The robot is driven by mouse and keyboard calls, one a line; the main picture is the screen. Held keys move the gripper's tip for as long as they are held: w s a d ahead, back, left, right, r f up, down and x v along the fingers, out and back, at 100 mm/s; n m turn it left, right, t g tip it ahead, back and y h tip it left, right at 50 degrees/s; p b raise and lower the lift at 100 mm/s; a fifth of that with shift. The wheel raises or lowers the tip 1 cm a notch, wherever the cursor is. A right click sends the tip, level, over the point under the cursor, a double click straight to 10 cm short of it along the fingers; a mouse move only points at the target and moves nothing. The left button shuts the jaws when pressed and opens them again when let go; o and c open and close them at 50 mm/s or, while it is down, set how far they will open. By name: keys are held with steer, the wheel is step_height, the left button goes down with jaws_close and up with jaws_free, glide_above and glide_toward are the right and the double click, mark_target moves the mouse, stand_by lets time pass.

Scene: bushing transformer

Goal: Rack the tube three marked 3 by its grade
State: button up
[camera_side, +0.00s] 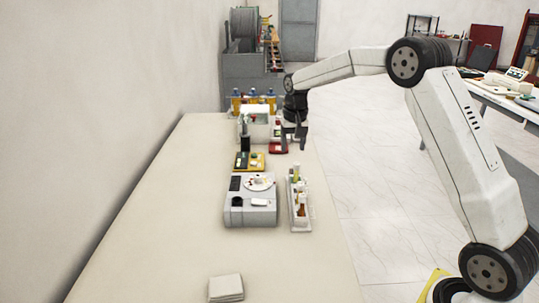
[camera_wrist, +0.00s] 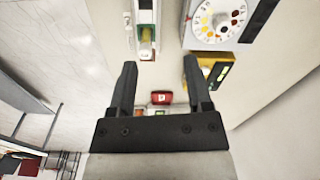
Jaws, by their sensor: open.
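A narrow light rack (camera_side: 307,219) stands on the bench to the right of a grey instrument (camera_side: 237,216), holding a few tubes with amber and yellowish contents. Its end shows at the top of the wrist view (camera_wrist: 128,38), with one pale greenish tube (camera_wrist: 146,33) in it. No number is readable on any tube, so I cannot tell which is tube three. A round dial of colour spots (camera_wrist: 215,22) sits on the instrument. My gripper (camera_wrist: 160,66) is open and empty, above the bench beyond the rack's far end.
A red box (camera_wrist: 161,97) lies between my fingers in the wrist view, lower down. A yellow and dark box (camera_side: 249,161) lies behind the instrument. Bottles with blue caps (camera_side: 253,97) stand at the back. A pale stack (camera_side: 226,288) lies in front; the bench around it is clear.

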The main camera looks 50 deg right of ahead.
steer(key=s+a+f+n, duration=0.2)
steer(key=s+a, duration=0.3)
steer(key=s, duration=0.3)
steer(key=s+a+f+n+t, duration=0.1)
steer(key=s+a+f+n, duration=0.1)
steer(key=s+a, duration=0.3)
steer(key=s+a+f+n+t, duration=0.1)
steer(key=s+a+f+n, duration=0.2)
steer(key=s, duration=0.8)
steer(key=shift+s+a+f, duration=0.15)
steer(key=shift+a+f, duration=0.1)
steer(key=shift+a, duration=0.9)
